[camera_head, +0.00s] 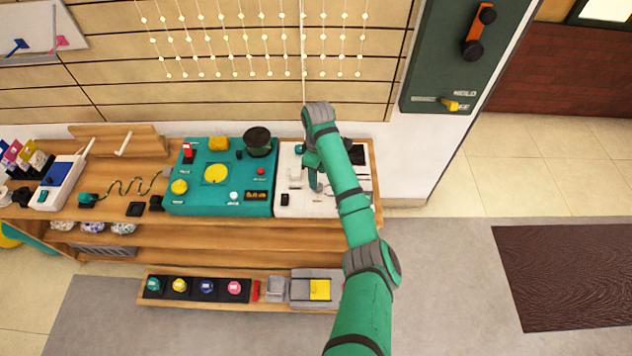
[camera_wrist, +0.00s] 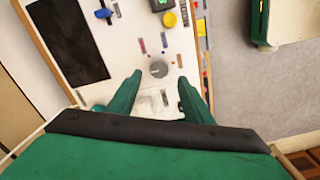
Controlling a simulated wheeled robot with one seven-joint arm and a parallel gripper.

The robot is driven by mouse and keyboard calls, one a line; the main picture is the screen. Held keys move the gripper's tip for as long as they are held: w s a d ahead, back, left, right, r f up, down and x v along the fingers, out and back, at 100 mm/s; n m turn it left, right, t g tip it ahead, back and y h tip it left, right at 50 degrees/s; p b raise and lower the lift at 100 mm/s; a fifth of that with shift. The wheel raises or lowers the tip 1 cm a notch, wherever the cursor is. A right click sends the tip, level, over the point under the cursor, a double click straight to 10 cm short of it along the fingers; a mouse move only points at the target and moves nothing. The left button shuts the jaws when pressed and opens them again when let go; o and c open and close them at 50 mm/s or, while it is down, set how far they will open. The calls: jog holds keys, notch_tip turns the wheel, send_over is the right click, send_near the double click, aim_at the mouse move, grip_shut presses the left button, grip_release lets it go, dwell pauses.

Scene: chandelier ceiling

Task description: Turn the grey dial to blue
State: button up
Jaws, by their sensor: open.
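The grey dial (camera_wrist: 158,69) is a small round knob on a white panel (camera_wrist: 112,62) in the wrist view. My gripper (camera_wrist: 160,78) is open, with one green finger on each side just short of the dial and nothing held. In the head view my gripper (camera_head: 315,172) is over the white panel (camera_head: 300,208), and my arm hides the dial there.
A teal panel (camera_head: 205,198) with buttons and a yellow disc stands left of the white panel on the wooden bench (camera_head: 250,233). A yellow knob (camera_wrist: 169,19) and a blue switch (camera_wrist: 103,13) sit near the dial. A lower shelf holds several coloured buttons (camera_head: 207,287).

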jog(key=shift+a+f, duration=0.15)
jog(key=shift+f, duration=2.35)
jog(key=shift+w, duration=0.1)
jog(key=c, duration=1.1)
